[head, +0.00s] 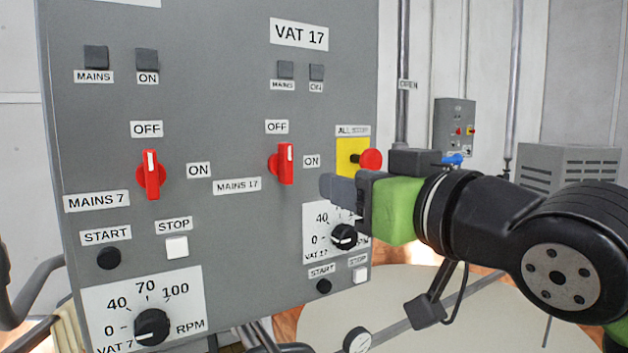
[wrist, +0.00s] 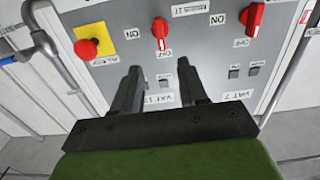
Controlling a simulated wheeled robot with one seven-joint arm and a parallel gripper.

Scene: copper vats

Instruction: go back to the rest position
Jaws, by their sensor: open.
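My gripper (head: 332,188) is at the right part of the grey control panel (head: 225,110), in front of the VAT 17 controls. It hides part of the area below the red emergency button (head: 371,159). In the wrist view my gripper (wrist: 160,75) has its two dark fingers apart, with nothing between them. The fingers point at the panel, whose lettering appears upside down there. The red MAINS 17 switch (wrist: 160,32) lies just beyond the fingertips in that view. In the head view its handle (head: 286,164) is upright, pointing to OFF. Whether the fingers touch the panel I cannot tell.
The red MAINS 7 switch (head: 151,174) is on the left half of the panel. Two dials, the VAT 7 dial (head: 151,327) and VAT 17 dial (head: 344,237), stick out below. A vertical pipe (head: 402,70) and a grey cabinet (head: 568,165) stand behind at right.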

